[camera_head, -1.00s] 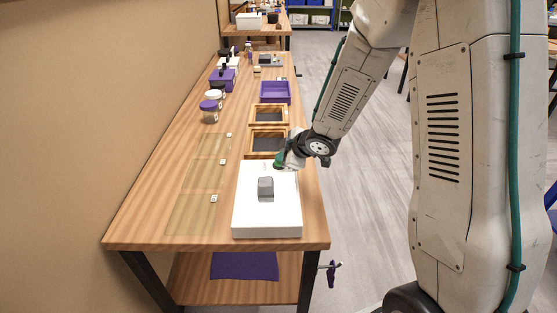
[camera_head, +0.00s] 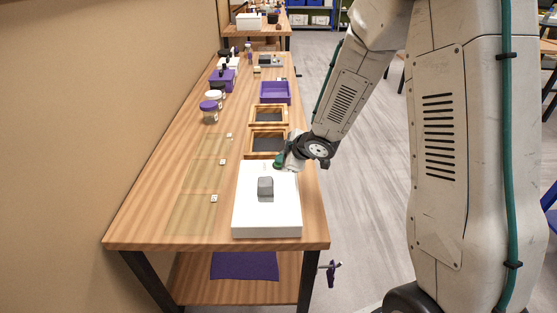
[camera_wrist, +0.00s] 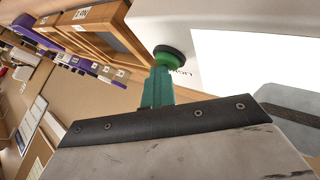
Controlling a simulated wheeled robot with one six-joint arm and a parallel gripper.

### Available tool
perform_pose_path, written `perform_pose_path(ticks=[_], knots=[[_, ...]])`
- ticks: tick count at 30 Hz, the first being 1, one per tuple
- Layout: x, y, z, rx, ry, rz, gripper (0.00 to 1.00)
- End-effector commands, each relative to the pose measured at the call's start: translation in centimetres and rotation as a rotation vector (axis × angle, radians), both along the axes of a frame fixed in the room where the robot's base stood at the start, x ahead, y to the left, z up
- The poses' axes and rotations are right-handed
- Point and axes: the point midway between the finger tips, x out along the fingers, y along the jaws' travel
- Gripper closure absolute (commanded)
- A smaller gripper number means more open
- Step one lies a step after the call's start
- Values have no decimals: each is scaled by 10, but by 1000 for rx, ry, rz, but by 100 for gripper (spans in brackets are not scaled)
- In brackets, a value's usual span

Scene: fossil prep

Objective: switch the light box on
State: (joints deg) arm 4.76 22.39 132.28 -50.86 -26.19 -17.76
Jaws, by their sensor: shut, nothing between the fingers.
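The light box (camera_head: 245,218) is a flat white box at the near end of the bench, with a bright white top. In the wrist view, its bright panel (camera_wrist: 235,62) has a grey border with small dark lettering. My gripper (camera_head: 279,164) is over the box's far end in the head view. Its teal fingers (camera_wrist: 160,86) are shut with nothing between them. A round black-and-green piece (camera_wrist: 169,56) shows at their tips beside the lettering; I cannot tell whether it is a switch or whether they touch it. A grey block (camera_head: 265,187) rests on the box.
Wood-framed trays (camera_head: 267,131) stand just beyond the box, with a purple tray (camera_head: 275,101) behind them. Jars (camera_head: 209,107) stand on the left. Flat translucent sheets (camera_head: 190,215) lie left of the box. The bench's right edge is close to the box.

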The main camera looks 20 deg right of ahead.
Motion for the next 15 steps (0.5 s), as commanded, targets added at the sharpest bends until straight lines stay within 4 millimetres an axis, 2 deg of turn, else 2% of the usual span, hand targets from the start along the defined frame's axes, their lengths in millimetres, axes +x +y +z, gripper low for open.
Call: perform_pose_path(ticks=[1, 15], knots=[[-5, 0, -8, -4, 21, -1, 100], [-7, -1, -3, -5, 23, -1, 100]])
